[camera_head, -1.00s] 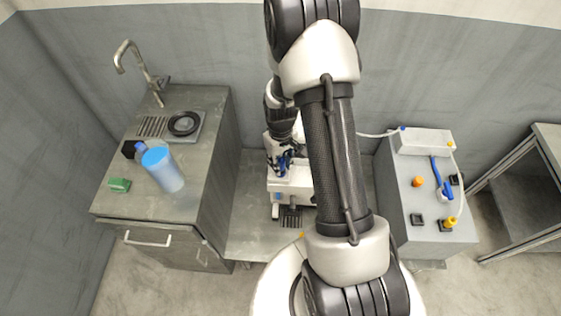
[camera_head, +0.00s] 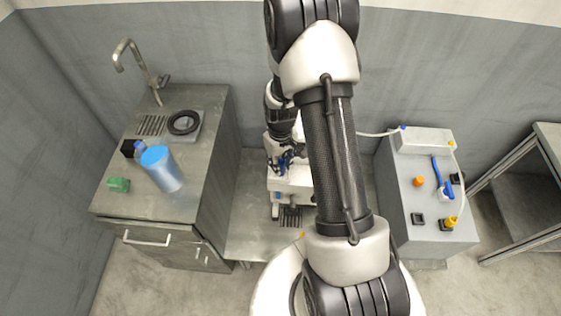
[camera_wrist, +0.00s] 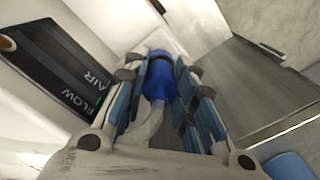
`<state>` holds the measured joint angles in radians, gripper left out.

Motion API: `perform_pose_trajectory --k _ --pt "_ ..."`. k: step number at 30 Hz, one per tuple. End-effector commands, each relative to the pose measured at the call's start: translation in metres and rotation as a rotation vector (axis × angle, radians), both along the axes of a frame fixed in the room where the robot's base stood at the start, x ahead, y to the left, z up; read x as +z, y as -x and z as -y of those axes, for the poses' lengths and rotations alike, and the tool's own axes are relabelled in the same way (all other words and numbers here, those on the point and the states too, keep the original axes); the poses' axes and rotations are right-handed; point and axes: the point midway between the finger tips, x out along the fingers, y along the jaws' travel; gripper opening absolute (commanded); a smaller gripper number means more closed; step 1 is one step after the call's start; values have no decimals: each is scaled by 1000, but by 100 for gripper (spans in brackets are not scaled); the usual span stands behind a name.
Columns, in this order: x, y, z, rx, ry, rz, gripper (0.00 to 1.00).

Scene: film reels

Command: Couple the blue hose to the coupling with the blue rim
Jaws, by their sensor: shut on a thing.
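My gripper (camera_wrist: 165,66) is shut on a blue hose end (camera_wrist: 158,80), which sits between its blue-padded fingers. A clear hose (camera_wrist: 143,127) runs back from this end towards the palm. In the head view my gripper (camera_head: 285,161) is small and partly hidden, at the white machine (camera_head: 295,184) in the middle. The front of the blue end is close to the machine's pale surface, but I cannot tell whether it touches anything. I cannot make out the coupling with the blue rim.
A dark FLOW/AIR panel (camera_wrist: 65,75) is left of the fingers. The left sink counter (camera_head: 112,200) holds a blue container (camera_head: 163,170) and a green sponge (camera_head: 118,185). The right grey cabinet (camera_head: 400,205) holds a white box (camera_head: 425,141), blue and yellow parts and an orange knob (camera_head: 418,181).

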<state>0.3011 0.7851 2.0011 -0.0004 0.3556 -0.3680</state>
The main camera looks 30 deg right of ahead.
Motion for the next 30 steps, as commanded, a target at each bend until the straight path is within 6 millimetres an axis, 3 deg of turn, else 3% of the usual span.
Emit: perform_pose_trajectory --k 6,7,10,21,30 --pt "-5 0 0 0 0 0 1" --pt "-4 0 0 0 0 1 27" --pt "-4 0 0 0 0 1 33" --pt "-2 0 0 0 0 0 33" --pt "21 -1 0 0 1 2 33"
